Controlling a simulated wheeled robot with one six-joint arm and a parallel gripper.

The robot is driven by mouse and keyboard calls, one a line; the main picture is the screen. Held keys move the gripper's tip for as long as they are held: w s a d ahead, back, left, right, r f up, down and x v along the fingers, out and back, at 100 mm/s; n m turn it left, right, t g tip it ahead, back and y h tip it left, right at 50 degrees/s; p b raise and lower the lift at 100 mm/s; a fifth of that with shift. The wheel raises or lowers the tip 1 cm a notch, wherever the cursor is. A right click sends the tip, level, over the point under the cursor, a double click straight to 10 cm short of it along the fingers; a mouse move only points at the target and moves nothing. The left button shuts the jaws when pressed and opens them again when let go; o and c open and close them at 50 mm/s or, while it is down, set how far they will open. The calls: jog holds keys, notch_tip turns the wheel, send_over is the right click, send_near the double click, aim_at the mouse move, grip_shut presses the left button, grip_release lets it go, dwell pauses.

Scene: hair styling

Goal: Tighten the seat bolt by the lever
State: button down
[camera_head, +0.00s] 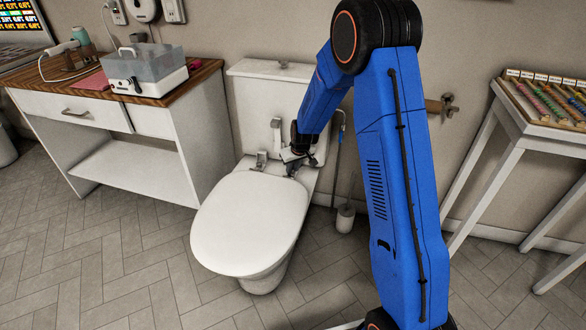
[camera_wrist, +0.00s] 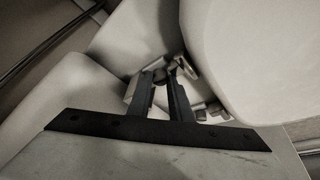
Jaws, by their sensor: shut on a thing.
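The toilet seat (camera_head: 248,222) is a white lid lying closed on the white toilet bowl (camera_head: 265,284). In the wrist view the seat (camera_wrist: 255,60) fills the upper right. My gripper (camera_head: 291,168) is at the back of the seat, by its right hinge, low in front of the cistern. In the wrist view my gripper (camera_wrist: 168,74) has its two dark fingers close together on a small metal piece, the lever (camera_wrist: 187,67), whose end shows beside the right fingertip. The fingers and shade hide most of the lever and the bolt. A metal hinge fitting (camera_head: 261,160) shows at the seat's left rear.
The cistern (camera_head: 268,90) stands against the wall behind the seat. A toilet brush holder (camera_head: 345,217) is on the floor to the right. A wooden-topped cabinet (camera_head: 203,78) stands left, a white rack table (camera_head: 512,130) right. The floor in front is clear.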

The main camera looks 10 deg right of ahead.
jog(key=shift+a+m+h, duration=0.2)
jog(key=shift+m+h, duration=0.5)
jog(key=shift+m, duration=1.1)
jog(key=shift+a+m+g+h, duration=0.15)
jog(key=shift+m+h, duration=0.2)
jog(key=shift+m, duration=0.6)
jog(key=shift+m+g+h, duration=0.15)
jog(key=shift+m+h, duration=0.2)
jog(key=shift+m, duration=0.6)
jog(key=m, duration=0.2)
jog(key=m+g+h, duration=0.1)
jog(key=m, duration=0.1)
jog(key=m+h, duration=0.1)
jog(key=m, duration=0.1)
jog(key=shift+w+a+g, duration=0.2)
jog(key=shift+w+g, duration=0.05)
jog(key=shift+g, duration=0.05)
jog(key=shift+m, duration=0.4)
jog(key=c, duration=1.9)
grip_release()
jog(key=shift+o, duration=0.2)
jog(key=shift+r, duration=0.15)
jog(key=v, duration=1.7)
jog(key=shift+w+r, duration=0.1)
jog(key=shift+w, duration=0.05)
